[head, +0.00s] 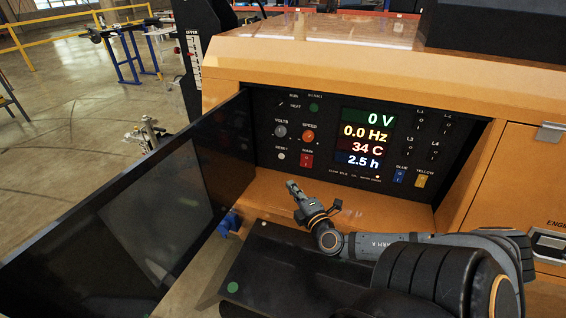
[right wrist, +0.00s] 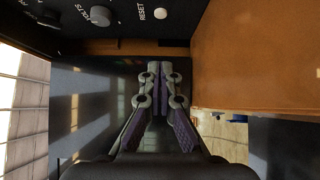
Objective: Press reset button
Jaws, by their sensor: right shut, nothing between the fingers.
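The reset button (head: 281,156) is a small round white button on the black control panel (head: 265,115), under the grey VOLTS knob (head: 280,131). In the right wrist view the reset button (right wrist: 160,13) shows at the top, beside its RESET label. My right gripper (head: 291,185) is shut and empty, below the reset button and apart from it in the head view. In the right wrist view its fingertips (right wrist: 159,66) are together, under the button. My left gripper is not in view.
An orange SPEED knob (head: 308,136) and a red MAIN switch (head: 306,160) sit right of the reset button. An open dark door (head: 130,215) stands on the left. The orange shelf (head: 385,210) lies below the panel. A display shows 0 V, 0.0 Hz, 34 C, 2.5 h.

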